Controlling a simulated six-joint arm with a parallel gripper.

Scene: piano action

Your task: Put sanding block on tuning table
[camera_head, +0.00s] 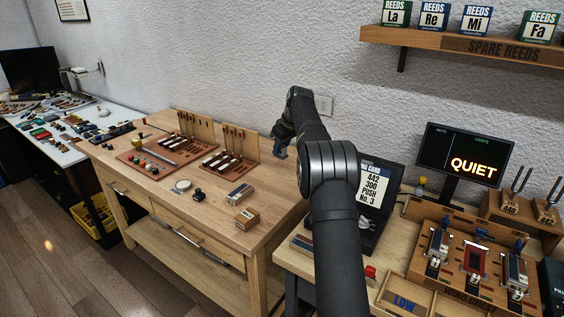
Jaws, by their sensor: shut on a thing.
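My gripper (281,148) is at the end of my dark arm, above the back right part of the wooden workbench (145,152). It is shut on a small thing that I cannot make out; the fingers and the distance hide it. The tuning table (290,262) appears to be the light wooden table at right, with the lit "QUIET" display (462,155). My arm crosses in front of it. A small wooden block (246,218) and a grey-topped block (239,193) lie on the workbench near its front right; I cannot tell whether either is a sanding block.
Racks of tools (230,150) stand at the back of the workbench. A black case with a card (375,190), a fixture with several reed pieces (470,265), tuning forks (520,195) and a "LOW" bin (405,303) crowd the right table. A shelf (480,45) hangs above.

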